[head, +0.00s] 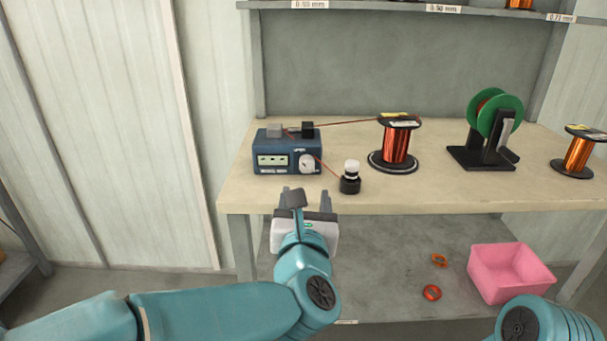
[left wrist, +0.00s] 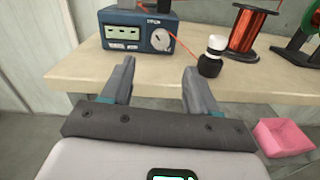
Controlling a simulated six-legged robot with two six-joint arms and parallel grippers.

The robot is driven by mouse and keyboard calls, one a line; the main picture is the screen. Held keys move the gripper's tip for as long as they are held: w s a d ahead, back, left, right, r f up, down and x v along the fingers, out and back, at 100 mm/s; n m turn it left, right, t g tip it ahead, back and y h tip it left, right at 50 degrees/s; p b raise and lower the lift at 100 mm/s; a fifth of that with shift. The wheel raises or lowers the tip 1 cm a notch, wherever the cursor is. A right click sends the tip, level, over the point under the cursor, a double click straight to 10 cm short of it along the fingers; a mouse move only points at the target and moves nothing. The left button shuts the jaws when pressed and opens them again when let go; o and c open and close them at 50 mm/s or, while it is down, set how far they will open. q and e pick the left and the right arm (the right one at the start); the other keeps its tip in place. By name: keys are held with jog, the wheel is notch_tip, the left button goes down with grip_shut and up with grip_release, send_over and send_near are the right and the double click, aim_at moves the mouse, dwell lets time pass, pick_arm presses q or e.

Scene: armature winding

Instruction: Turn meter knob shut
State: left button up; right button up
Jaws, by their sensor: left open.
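The blue meter (head: 285,151) sits at the left end of the bench, with a pale display and a round white-grey knob (head: 307,163) at the right of its front face. In the left wrist view the meter (left wrist: 125,38) is at the top and its knob (left wrist: 160,39) faces me, above and between my fingers. My left gripper (head: 305,197) is open and empty, in front of the bench edge and below the knob, apart from it. It also shows in the left wrist view (left wrist: 158,75). My right gripper is out of view; only part of my right arm shows.
A black-and-white small post (head: 350,178) stands right of the meter, with red wire running near it. A copper wire spool (head: 396,143), a green reel (head: 494,113) on a black stand and another spool (head: 578,152) stand farther right. A pink bin (head: 510,274) is on the lower shelf.

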aim_at(307, 168)
pick_arm(q)
jog(key=w, duration=1)
jog(key=shift+w+d, duration=0.15)
jog(key=shift+w, duration=0.1)
jog(key=c, duration=1)
